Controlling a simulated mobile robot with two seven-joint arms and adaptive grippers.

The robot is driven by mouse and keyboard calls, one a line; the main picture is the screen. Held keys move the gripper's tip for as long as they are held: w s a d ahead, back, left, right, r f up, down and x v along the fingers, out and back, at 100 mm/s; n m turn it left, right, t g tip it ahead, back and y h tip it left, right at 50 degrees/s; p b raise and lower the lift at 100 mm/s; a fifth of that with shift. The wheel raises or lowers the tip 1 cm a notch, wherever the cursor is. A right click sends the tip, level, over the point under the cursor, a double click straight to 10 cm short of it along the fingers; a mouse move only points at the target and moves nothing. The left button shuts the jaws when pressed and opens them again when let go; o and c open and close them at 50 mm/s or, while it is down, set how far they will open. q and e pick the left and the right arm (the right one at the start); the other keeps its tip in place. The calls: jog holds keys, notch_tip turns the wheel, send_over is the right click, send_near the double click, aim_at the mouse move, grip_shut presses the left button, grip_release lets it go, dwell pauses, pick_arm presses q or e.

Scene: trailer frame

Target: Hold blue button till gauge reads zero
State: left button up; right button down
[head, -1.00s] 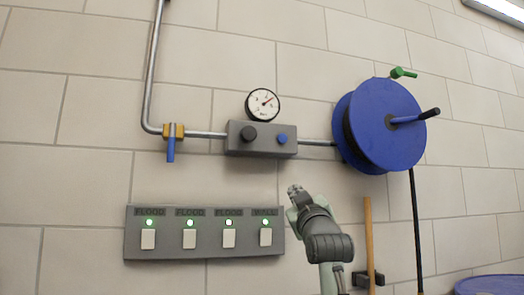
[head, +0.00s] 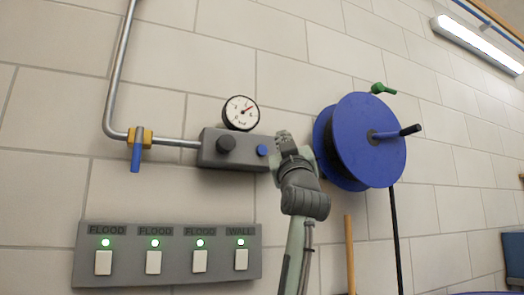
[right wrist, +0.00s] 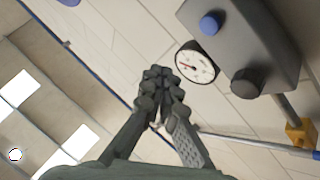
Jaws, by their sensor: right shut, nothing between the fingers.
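The blue button (head: 262,151) sits on the right part of the front of a grey control box (head: 207,160), beside a black knob (head: 226,144). The round white gauge (head: 241,113) stands above the box. Its needle points to the upper right, off any number I can read for certain. My right gripper (head: 283,138) is shut and empty, just right of the button and apart from it. In the right wrist view my right gripper (right wrist: 160,82) shows with fingers together, and the button (right wrist: 210,24) and gauge (right wrist: 196,63) are beyond it. My left gripper is not in view.
A blue hose reel (head: 362,135) is on the wall close to the right of my gripper. A pipe with a blue-handled valve (head: 136,157) is at left. A switch panel (head: 168,272) with several lit switches is below. A wooden handle (head: 349,255) stands under the reel.

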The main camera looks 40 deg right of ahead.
aim_at(264, 146)
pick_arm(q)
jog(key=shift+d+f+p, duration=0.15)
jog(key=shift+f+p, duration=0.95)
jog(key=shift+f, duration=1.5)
pick_arm(e)
jog(key=shift+w+d, duration=0.4)
jog(key=shift+w, duration=0.95)
jog(key=shift+w+d, duration=0.45)
jog(key=shift+w, duration=0.95)
jog(key=shift+w+d, duration=0.4)
jog(key=shift+w, duration=0.95)
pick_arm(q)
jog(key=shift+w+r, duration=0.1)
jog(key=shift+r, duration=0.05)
pick_arm(e)
jog(key=shift+w, duration=0.1)
jog(key=shift+w+d+p, duration=0.1)
jog(key=shift+w+p, duration=0.15)
jog(key=shift+p, duration=0.05)
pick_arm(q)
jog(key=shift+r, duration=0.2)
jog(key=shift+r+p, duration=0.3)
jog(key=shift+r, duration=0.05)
pick_arm(e)
jog(key=shift+w+d+f, duration=0.1)
jog(key=shift+w+d, duration=0.1)
jog(key=shift+w, duration=0.45)
